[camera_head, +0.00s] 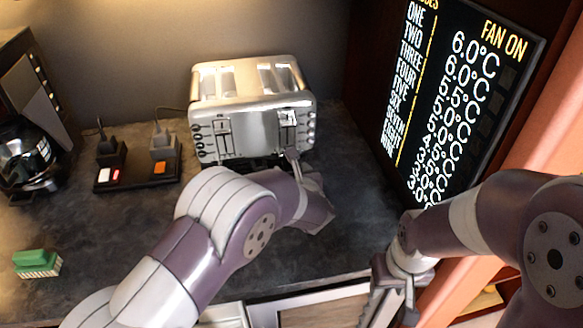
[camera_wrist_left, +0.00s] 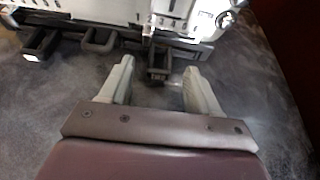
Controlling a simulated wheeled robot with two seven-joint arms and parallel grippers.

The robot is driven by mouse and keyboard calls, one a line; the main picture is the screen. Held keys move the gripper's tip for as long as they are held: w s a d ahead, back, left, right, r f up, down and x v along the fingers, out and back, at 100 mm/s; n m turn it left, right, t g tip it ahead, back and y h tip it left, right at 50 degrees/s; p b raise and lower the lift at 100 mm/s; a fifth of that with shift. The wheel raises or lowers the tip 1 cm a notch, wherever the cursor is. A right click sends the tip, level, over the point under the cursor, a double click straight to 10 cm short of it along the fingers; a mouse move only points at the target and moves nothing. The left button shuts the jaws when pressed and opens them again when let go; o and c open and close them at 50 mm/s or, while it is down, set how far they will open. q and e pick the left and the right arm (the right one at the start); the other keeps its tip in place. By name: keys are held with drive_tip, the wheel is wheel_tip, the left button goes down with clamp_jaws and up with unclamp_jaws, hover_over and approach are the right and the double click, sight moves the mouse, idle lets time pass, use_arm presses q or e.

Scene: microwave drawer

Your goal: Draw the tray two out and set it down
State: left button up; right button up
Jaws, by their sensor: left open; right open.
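A silver toaster (camera_head: 255,105) stands on the dark counter near the back wall. In the left wrist view, several dark handles stick out low along its front edge: one at the left (camera_wrist_left: 42,45), one beside it (camera_wrist_left: 98,40) and one further right (camera_wrist_left: 158,75). I cannot read which one is tray two. My left gripper (camera_head: 296,163) is open at the toaster's lower right front. In the left wrist view its fingers (camera_wrist_left: 158,68) stand either side of the right handle, apart from it. My right gripper (camera_head: 388,300) is open and empty, below the counter's front edge.
A power strip (camera_head: 140,182) with plugs lies left of the toaster. A glass coffee pot (camera_head: 30,155) stands at the far left. A green-topped sponge (camera_head: 37,263) lies front left. A display panel (camera_head: 455,95) stands at the right. Counter (camera_head: 350,200) right of the toaster is clear.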

sight(309, 241)
use_arm(q)
drive_tip(key=shift+x, duration=0.85)
drive_tip(key=shift+r, duration=0.1)
clamp_jaws()
drive_tip(key=shift+s+d, duration=0.15)
drive_tip(key=shift+s, duration=0.5)
drive_tip(key=shift+s+d+b, duration=0.2)
drive_tip(key=shift+s+b, duration=0.1)
drive_tip(key=shift+s, duration=0.85)
drive_tip(key=shift+s+d+b, duration=0.25)
drive_tip(key=shift+s+b, duration=0.05)
drive_tip(key=shift+s, duration=0.85)
drive_tip(key=shift+s+d+b, duration=0.2)
drive_tip(key=shift+s+b, duration=0.1)
drive_tip(key=shift+s, duration=0.8)
drive_tip(key=shift+s+d+r+b, duration=0.1)
drive_tip(key=shift+s+d+b, duration=0.2)
drive_tip(key=shift+s, duration=1.45)
drive_tip(key=shift+s+d+b, duration=0.2)
drive_tip(key=shift+s+d, duration=0.2)
drive_tip(key=shift+s, duration=1.4)
drive_tip(key=shift+s+d+r+b, duration=0.1)
drive_tip(key=shift+s+d+b, duration=0.2)
drive_tip(key=shift+s, duration=1.45)
drive_tip(key=shift+f, duration=0.1)
drive_tip(key=shift+f+b, duration=0.5)
drive_tip(key=shift+b, duration=0.3)
drive_tip(key=shift+r, duration=0.1)
